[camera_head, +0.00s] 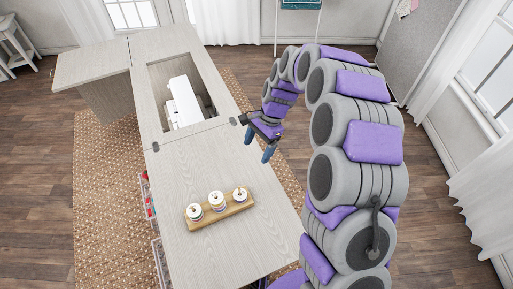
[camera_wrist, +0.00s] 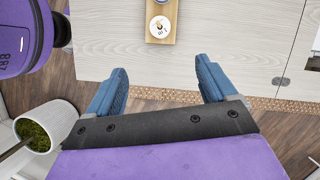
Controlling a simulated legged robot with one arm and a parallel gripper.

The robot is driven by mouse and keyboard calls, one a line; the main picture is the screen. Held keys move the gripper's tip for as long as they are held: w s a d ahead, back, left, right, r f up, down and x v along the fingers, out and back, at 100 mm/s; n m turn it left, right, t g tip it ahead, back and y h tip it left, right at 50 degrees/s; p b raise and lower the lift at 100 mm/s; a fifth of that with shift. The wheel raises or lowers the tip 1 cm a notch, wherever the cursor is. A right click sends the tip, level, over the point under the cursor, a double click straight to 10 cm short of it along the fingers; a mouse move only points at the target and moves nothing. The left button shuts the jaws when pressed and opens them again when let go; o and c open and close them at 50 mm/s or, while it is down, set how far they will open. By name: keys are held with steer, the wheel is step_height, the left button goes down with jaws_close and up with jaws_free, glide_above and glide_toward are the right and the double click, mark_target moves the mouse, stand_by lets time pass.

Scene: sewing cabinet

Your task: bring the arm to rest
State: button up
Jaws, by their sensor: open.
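My gripper (camera_head: 258,145) hangs at the end of my purple and grey arm, over the right edge of the sewing cabinet (camera_head: 240,245). Its blue fingers are apart with nothing between them, and they also show in the wrist view (camera_wrist: 160,88). A wooden spool holder (camera_head: 235,208) with white spools (camera_head: 216,199) stands on the cabinet top, apart from the gripper. In the wrist view one white spool (camera_wrist: 160,26) on the holder shows at the top.
A white sewing machine (camera_head: 184,102) sits in the cabinet's recess. A woven rug (camera_head: 105,200) lies under the cabinet. A potted plant (camera_wrist: 55,122) shows at the left of the wrist view. Curtains (camera_head: 485,195) hang at the right.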

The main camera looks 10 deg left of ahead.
steer(key=shift+r, duration=0.1)
stand_by(0.3)
steer(key=s+d+r+n+h, duration=0.1)
steer(key=s+d+r+n, duration=0.1)
steer(key=s+d+r, duration=0.4)
steer(key=s+d+r+n+t+b, duration=0.1)
steer(key=s+d+r+n, duration=0.25)
steer(key=s, duration=0.55)
steer(key=s+d+r+n+h, duration=0.1)
steer(key=s+d+r+n, duration=0.1)
steer(key=s+d+r, duration=0.4)
steer(key=s+d+f+n+h, duration=0.1)
steer(key=s+d, duration=0.4)
steer(key=s, duration=0.7)
steer(key=shift+d+f, duration=0.15)
steer(key=shift+f, duration=0.4)
steer(key=shift+c, duration=0.3)
